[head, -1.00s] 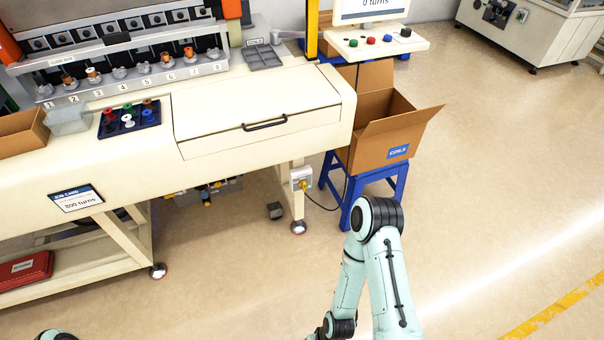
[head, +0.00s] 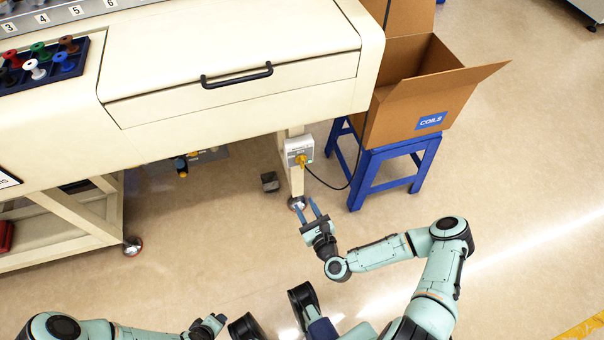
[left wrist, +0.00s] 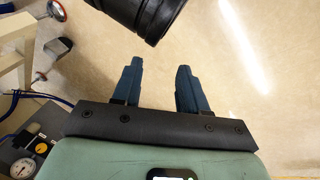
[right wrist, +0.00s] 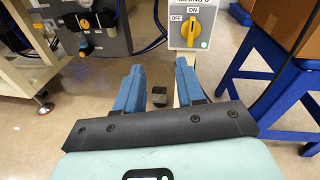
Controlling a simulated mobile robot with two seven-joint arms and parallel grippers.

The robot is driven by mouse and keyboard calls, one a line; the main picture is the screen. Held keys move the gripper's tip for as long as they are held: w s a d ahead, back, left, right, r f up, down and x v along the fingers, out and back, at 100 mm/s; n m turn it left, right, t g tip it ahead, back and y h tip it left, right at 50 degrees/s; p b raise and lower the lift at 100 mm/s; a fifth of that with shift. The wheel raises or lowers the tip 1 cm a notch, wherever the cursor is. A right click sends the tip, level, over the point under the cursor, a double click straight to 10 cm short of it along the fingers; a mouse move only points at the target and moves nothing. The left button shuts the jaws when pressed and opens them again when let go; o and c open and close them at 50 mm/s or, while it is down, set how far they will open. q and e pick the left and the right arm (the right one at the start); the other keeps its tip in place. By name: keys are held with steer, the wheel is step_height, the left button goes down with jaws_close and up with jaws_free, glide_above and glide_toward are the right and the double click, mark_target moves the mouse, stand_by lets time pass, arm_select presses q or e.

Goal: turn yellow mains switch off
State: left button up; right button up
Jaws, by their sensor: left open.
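The yellow mains switch (head: 301,160) sits on a pale grey box (head: 293,146) on the machine's front leg. In the right wrist view the yellow knob (right wrist: 190,28) stands upright, pointing to ON, with OFF marked at its left. My right gripper (head: 314,207) is below the switch in the head view, apart from it. Its two blue fingers (right wrist: 158,68) are open and empty in the right wrist view. My left gripper (left wrist: 158,66) is open and empty over bare floor, low and away from the switch; its fingers are hard to make out in the head view.
A black cable (head: 328,184) runs from the switch box to the right. A blue stool (head: 393,153) with an open cardboard box (head: 405,117) stands close at the right. A small dark block (head: 270,181) lies on the floor beside the castor (head: 297,202). Floor in front is clear.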

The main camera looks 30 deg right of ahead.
steer(key=w+d+m+h, duration=0.2)
steer(key=d+m+h, duration=0.1)
steer(key=d, duration=0.2)
steer(key=b, duration=0.2)
glide_toward(303, 161)
steer(key=shift+t+y, duration=0.3)
steer(key=shift+y, duration=0.1)
steer(key=x, duration=0.5)
steer(key=b+x, duration=0.1)
steer(key=x, duration=0.2)
steer(key=shift+w+d, duration=0.2)
steer(key=shift+d, duration=0.1)
arm_select(q)
step_height(303, 161, down, 6)
steer(key=s+a+g, duration=0.1)
steer(key=s, duration=0.1)
steer(key=shift+s+r, duration=0.1)
arm_select(e)
jaws_close()
